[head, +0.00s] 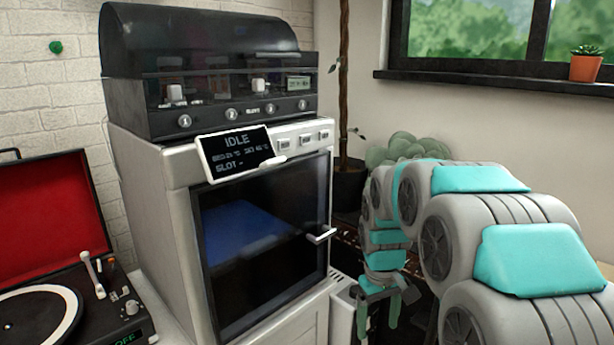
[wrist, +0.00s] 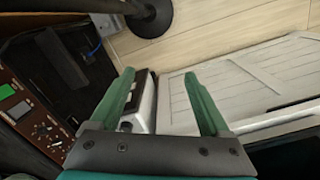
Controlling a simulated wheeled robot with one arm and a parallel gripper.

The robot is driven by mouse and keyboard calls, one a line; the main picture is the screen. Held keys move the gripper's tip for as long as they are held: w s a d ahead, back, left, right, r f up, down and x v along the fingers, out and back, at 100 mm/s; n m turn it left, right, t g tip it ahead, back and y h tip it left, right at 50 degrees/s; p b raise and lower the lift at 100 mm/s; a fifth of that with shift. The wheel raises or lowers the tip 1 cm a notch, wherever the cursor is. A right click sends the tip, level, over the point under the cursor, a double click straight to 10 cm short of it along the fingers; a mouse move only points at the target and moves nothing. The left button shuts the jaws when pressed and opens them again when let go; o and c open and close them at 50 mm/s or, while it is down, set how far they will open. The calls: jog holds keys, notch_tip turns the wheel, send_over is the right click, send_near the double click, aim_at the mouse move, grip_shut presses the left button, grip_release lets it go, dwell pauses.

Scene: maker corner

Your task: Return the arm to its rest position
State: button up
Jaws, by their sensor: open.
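My arm reaches in from the right of the head view and bends down, with my gripper (head: 379,309) low and to the right of the printer cabinet. In the wrist view my gripper (wrist: 168,92) shows two green fingers spread wide apart. Nothing is held between them. The fingers point toward the wooden floor and a white panelled surface.
A printer (head: 255,310) with a dark glass door and a screen reading IDLE stands close left of my gripper. A record player (head: 120,318) with an open red lid is at the left. A potted plant (head: 348,190) stands behind. The wrist view shows bare floor (wrist: 215,40).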

jog(key=s+r+m+g+p, duration=0.1)
jog(key=s+r+m, duration=0.1)
jog(key=s, duration=2.9)
jog(key=shift+s+m, duration=0.25)
jog(key=shift+m, duration=0.65)
jog(key=shift+d, duration=0.1)
